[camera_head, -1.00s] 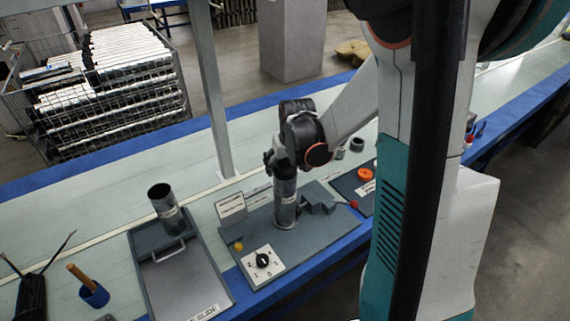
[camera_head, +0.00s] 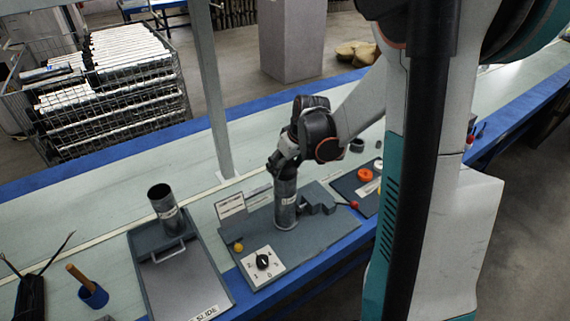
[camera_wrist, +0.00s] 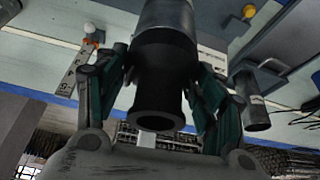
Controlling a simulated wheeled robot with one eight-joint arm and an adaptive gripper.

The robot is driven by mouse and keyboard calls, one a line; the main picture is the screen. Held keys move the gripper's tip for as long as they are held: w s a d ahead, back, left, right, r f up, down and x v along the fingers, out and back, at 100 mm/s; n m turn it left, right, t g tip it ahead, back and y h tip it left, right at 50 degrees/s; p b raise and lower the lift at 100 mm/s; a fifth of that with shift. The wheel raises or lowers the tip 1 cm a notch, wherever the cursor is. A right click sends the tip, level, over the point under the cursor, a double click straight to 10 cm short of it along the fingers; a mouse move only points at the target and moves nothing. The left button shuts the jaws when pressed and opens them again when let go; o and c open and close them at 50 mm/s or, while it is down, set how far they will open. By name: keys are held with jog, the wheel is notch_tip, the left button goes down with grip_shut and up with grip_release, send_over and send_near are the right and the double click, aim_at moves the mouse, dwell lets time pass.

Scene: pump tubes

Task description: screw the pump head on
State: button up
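A grey metal tube (camera_head: 285,208) stands upright on the dark fixture plate (camera_head: 313,240), beside a stepped grey clamp block (camera_head: 318,200). My gripper (camera_head: 283,165) is at the tube's top end. In the wrist view the tube (camera_wrist: 167,14) comes in from the top edge. The black pump head (camera_wrist: 160,85) is at the tube's end, in line with it. My gripper (camera_wrist: 165,75) has a finger on each side of the pump head and appears shut on it. The thread between head and tube is hidden. The gripper covers the pump head in the head view.
A second tube (camera_head: 163,203) stands in a tray (camera_head: 185,275) on the left. The fixture has a dial panel (camera_head: 264,266), yellow button (camera_head: 238,247) and red-tipped lever (camera_head: 353,204). An orange ring (camera_head: 365,175) lies behind right.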

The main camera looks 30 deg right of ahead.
jog(key=shift+c, duration=0.2)
jog(key=shift+m+h, duration=0.7)
jog(key=shift+m, duration=1.1)
jog(key=shift+a+m, duration=0.1)
jog(key=shift+m, duration=0.3)
jog(key=shift+m+g+h, duration=0.3)
jog(key=shift+m+h, duration=0.3)
jog(key=shift+m, duration=0.7)
jog(key=shift+m+h+b, duration=0.3)
jog(key=shift+m, duration=0.7)
jog(key=shift+m+g+h, duration=0.3)
jog(key=shift+m, duration=0.4)
